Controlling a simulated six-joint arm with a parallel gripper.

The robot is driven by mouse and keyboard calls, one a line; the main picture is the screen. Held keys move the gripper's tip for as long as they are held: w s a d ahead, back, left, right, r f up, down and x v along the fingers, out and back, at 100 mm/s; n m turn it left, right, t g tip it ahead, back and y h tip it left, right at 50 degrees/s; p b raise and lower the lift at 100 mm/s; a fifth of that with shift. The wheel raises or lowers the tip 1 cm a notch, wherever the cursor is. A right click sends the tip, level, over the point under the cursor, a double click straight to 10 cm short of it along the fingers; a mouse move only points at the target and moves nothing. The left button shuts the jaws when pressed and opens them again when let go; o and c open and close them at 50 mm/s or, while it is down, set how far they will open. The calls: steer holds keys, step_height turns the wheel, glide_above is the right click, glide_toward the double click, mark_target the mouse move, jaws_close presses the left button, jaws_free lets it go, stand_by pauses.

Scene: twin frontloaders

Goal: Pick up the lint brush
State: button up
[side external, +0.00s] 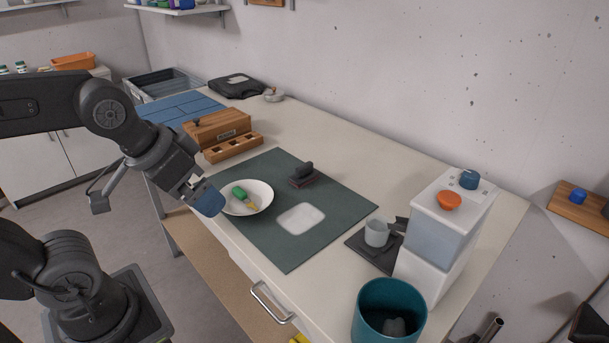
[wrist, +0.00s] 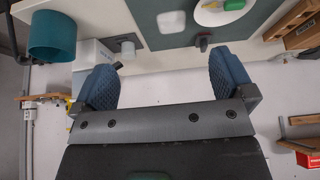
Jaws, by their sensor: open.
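A small dark block with a reddish base (side external: 303,173) lies on the far part of the green-grey mat (side external: 262,240); it may be the lint brush, but I cannot tell for sure. It also shows in the wrist view as a dark and red piece (wrist: 203,42). A green and yellow item (side external: 241,195) lies on a white plate (side external: 262,208) at the mat's left side. My gripper (side external: 208,199) is above the table's front edge, left of the plate and apart from the dark block. In the wrist view my gripper (wrist: 165,76) has its blue fingers wide apart with nothing between them.
A white pad (side external: 301,218) lies on the mat. A wooden box (side external: 217,126) stands behind the plate. At the right are a cup (side external: 376,233), a white machine (side external: 436,232) and a teal bin (side external: 366,316). The mat between pad and dark block is clear.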

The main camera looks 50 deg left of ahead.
steer(key=w+a+r+n+g, duration=0.2)
steer(key=w+r+n, duration=0.25)
steer(key=w, duration=0.55)
steer(key=n+g, duration=0.4)
steer(key=n, duration=0.9)
glide_above(304, 165)
step_height(304, 165, down, 10)
steer(key=f, duration=0.8)
steer(key=shift+a+f, duration=0.2)
steer(key=shift+f, duration=0.1)
steer(key=shift+w+d+f, duration=0.15)
steer(key=shift+f, duration=2.45)
steer(key=shift+c, duration=0.4)
